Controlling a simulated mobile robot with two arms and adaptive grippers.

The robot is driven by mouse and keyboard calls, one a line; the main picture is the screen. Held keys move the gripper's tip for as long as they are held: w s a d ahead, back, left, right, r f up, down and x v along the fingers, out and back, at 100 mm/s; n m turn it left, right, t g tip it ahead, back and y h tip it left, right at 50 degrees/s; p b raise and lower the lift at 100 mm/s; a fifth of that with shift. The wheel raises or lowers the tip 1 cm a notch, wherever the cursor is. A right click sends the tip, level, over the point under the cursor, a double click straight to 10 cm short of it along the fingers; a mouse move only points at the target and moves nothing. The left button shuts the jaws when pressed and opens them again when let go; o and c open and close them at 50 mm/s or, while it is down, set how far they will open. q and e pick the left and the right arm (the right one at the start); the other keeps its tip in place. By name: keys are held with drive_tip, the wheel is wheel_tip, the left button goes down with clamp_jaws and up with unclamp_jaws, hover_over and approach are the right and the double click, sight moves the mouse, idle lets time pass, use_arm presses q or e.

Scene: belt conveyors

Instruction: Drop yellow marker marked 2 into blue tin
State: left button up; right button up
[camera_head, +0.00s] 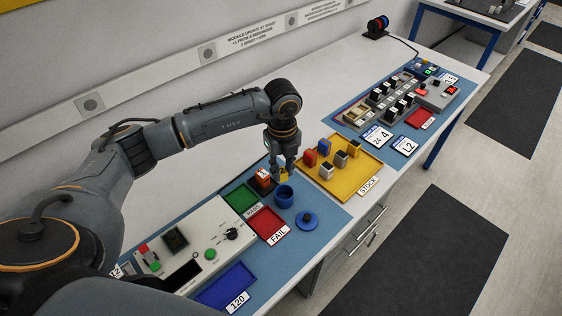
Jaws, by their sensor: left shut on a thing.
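My left gripper (282,172) points down and is shut on a small yellow marker (283,175). Only part of the marker shows between the fingers, and its number cannot be read. The open blue tin (284,198) stands upright on the blue mat just below the marker in the picture. The marker shows at or just behind the tin's far rim; I cannot tell how high above it. The tin's round blue lid (307,221) lies on the mat to the right of the tin. My right gripper is not in view.
An orange-red block (263,178) stands close left of the gripper. A green tray (240,199) and a red FAIL tray (268,226) lie left of the tin. A yellow STOCK tray (367,165) with several blocks is to the right. A grey tester panel (190,262) is at front left.

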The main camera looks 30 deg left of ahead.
use_arm(q)
drive_tip(key=n, duration=0.3)
drive_tip(key=shift+w+a+f, duration=0.1)
drive_tip(key=shift+w+a, duration=0.25)
drive_tip(key=shift+a+f+n, duration=0.1)
drive_tip(key=shift+f+n, duration=0.1)
drive_tip(key=shift+n, duration=0.3)
drive_tip(key=shift+f+b, duration=0.45)
drive_tip(key=shift+f, duration=0.15)
wheel_tip(320, 180, down, 4)
drive_tip(key=b, duration=0.3)
drive_tip(key=shift+f, duration=0.25)
drive_tip(key=o, duration=0.8)
drive_tip(key=shift+o, duration=0.2)
